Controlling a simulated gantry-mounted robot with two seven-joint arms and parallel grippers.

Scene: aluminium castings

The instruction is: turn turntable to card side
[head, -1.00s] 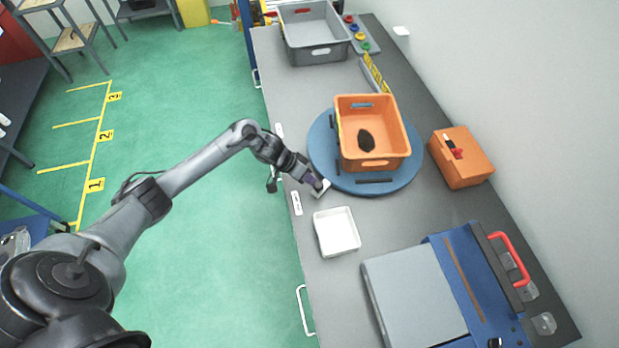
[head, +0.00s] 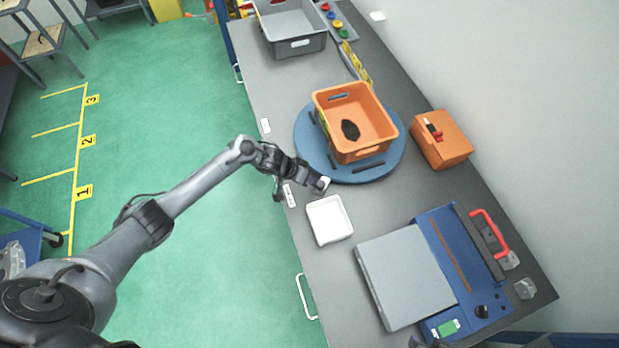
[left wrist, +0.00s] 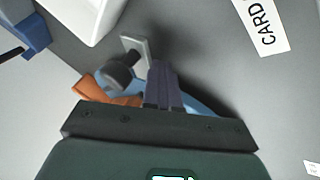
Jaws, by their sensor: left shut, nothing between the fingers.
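The blue round turntable (head: 305,150) lies on the grey bench, with dark slots in its top. An orange bin (head: 375,152) holding a dark item stands on it. My left gripper (head: 322,185) is at the turntable's near-left edge, beside a small pale plate. In the left wrist view, its purple fingers (left wrist: 163,85) are shut and empty, close beside a dark knob (left wrist: 118,72) on that plate. Contact cannot be told. A white label reading CARD (left wrist: 262,25) lies on the bench there. The turntable's blue rim (left wrist: 200,106) shows behind the fingers.
A white tray (head: 330,220) stands just below the gripper. A blue-and-grey machine (head: 405,275) with a red handle is at lower right. An orange box (head: 440,140) stands right of the turntable, near the wall. A grey bin (head: 292,35) is at the far end.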

